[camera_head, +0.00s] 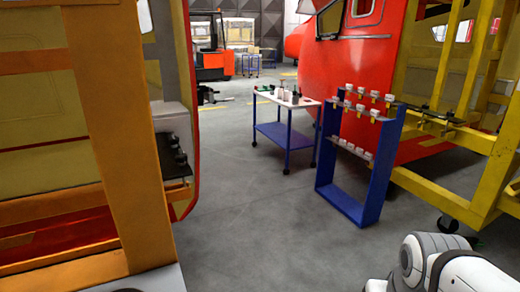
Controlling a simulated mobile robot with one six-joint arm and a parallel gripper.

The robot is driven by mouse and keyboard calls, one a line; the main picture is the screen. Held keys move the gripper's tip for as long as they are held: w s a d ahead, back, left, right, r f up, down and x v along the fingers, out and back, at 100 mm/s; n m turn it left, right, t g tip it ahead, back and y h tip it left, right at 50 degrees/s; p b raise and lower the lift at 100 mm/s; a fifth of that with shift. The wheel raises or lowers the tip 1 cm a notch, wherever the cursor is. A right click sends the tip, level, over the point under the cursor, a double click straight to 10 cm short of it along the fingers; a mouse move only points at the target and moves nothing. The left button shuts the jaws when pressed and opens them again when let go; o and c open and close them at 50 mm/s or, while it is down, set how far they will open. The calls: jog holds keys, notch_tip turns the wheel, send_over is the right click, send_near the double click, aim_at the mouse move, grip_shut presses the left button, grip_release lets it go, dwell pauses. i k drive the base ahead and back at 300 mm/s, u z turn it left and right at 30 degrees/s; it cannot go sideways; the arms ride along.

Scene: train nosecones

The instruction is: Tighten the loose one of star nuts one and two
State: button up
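No star nut can be told for sure at this size. Small dark knob-like parts (178,160) sit on a dark bracket at the right side of the orange frame on the left. More small dark parts (428,114) lie along a bar on the yellow frame at the right. I cannot tell whether any of these are star nuts one and two, or whether any is loose. A white and grey link of my arm shows at the bottom right corner. My gripper is not in view.
A blue rack (326,170) with white pieces on its bars stands right of centre. Behind it is a blue wheeled trolley (282,134) with small items on top. A red nosecone (360,70) and yellow frame (490,150) fill the right. The grey floor (250,225) between is clear.

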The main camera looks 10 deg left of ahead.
aim_at(181, 160)
jog(key=z, duration=0.7)
jog(key=i, duration=2.4)
jog(key=u, duration=1.05)
jog(key=k, duration=0.1)
jog(key=u, duration=2.55)
jog(key=i, duration=1)
jog(key=u, duration=0.1)
